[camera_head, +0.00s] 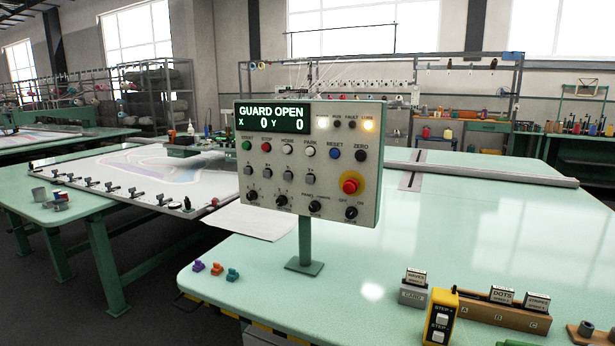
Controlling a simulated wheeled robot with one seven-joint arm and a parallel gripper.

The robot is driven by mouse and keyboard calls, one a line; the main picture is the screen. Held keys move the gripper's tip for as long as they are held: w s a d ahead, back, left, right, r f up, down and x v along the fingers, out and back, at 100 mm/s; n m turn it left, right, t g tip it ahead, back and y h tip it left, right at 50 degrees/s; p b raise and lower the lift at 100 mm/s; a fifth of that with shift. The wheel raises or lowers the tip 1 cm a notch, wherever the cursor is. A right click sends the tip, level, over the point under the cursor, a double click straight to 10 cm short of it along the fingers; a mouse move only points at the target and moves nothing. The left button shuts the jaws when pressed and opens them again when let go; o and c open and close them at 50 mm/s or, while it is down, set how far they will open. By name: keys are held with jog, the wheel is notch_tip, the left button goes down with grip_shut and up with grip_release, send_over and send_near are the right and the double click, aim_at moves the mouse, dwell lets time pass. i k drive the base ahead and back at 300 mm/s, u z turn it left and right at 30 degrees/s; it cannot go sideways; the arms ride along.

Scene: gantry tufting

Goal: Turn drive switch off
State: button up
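The control panel (325,190) is a pale box on a green post, standing on the mint-green table. The drive switch (351,212) appears to be the small black rotary knob at its lower right corner, with what look like OFF and ON marks above it. The print is small, and I cannot tell which way the knob points. The panel's display (272,117) reads GUARD OPEN, X 0, Y 0. My gripper is not in view.
A red emergency button (350,186) on a yellow disc sits just above the knob. Other knobs (315,207) lie to its left. A yellow step pendant (440,318) and a card rack (505,312) stand at the front right.

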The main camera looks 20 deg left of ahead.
aim_at(351, 213)
jog(key=z, duration=1.4)
jog(key=k, duration=1.25)
jog(key=u, duration=1)
jog(key=i, duration=1)
jog(key=z, duration=0.05)
